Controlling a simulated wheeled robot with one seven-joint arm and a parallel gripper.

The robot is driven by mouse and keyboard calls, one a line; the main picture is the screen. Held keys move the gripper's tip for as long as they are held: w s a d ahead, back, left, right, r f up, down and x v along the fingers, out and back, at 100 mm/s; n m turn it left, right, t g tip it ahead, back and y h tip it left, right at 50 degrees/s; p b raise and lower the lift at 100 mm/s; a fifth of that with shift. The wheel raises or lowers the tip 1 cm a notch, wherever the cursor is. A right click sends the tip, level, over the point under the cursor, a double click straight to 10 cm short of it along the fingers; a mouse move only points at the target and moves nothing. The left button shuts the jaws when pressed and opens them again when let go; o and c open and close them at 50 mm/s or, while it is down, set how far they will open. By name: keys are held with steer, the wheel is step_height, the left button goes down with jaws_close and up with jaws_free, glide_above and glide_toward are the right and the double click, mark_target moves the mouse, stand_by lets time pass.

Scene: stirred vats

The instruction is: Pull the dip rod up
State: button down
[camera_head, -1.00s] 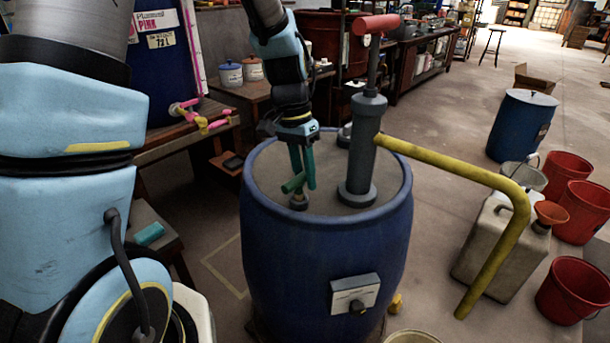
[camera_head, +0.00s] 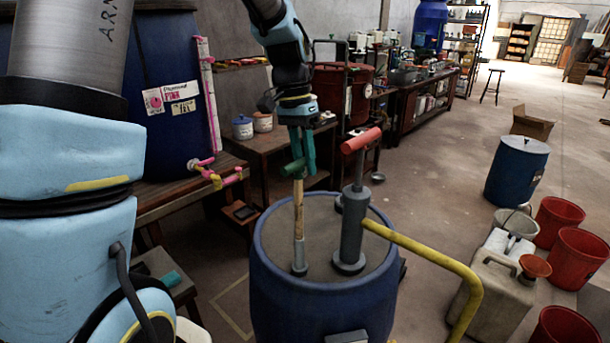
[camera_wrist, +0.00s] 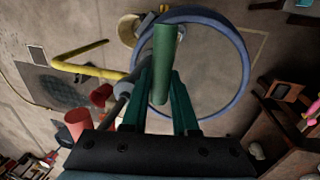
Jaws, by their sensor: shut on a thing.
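The dip rod (camera_head: 299,215) stands upright out of a grey socket on the lid of the blue vat (camera_head: 322,298), with a wooden-looking length showing above the lid. Its green cross handle (camera_head: 293,168) is at the top. My gripper (camera_head: 299,168), with green fingers, is shut on the handle, well above the lid. In the wrist view the handle (camera_wrist: 163,65) lies between my fingertips (camera_wrist: 160,85), over the vat's round blue rim (camera_wrist: 240,60). The rod's lower end is hidden inside the vat.
A grey hand pump (camera_head: 350,235) with a red grip (camera_head: 361,140) and a yellow spout pipe (camera_head: 430,255) stands right of the rod on the same lid. A bench (camera_head: 270,150) with pots is behind. Red buckets (camera_head: 558,218) and a jerrycan (camera_head: 488,285) are at the right.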

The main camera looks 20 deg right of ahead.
step_height(320, 180, up, 6)
steer(key=shift+w+d+f+p, duration=0.1)
steer(key=shift+f+p, duration=0.1)
steer(key=shift+p, duration=0.95)
steer(key=shift+r, duration=0.1)
steer(key=c, duration=1)
jaws_free()
steer(key=o, duration=0.3)
steer(key=r+b, duration=0.1)
steer(key=r, duration=0.2)
steer(key=w+r+b, duration=0.1)
steer(key=r, duration=0.3)
steer(key=a+r+b, duration=0.1)
steer(key=r, duration=0.2)
steer(key=shift+w+a+r, duration=0.1)
steer(key=shift+w+r, duration=0.1)
steer(key=shift+w, duration=0.15)
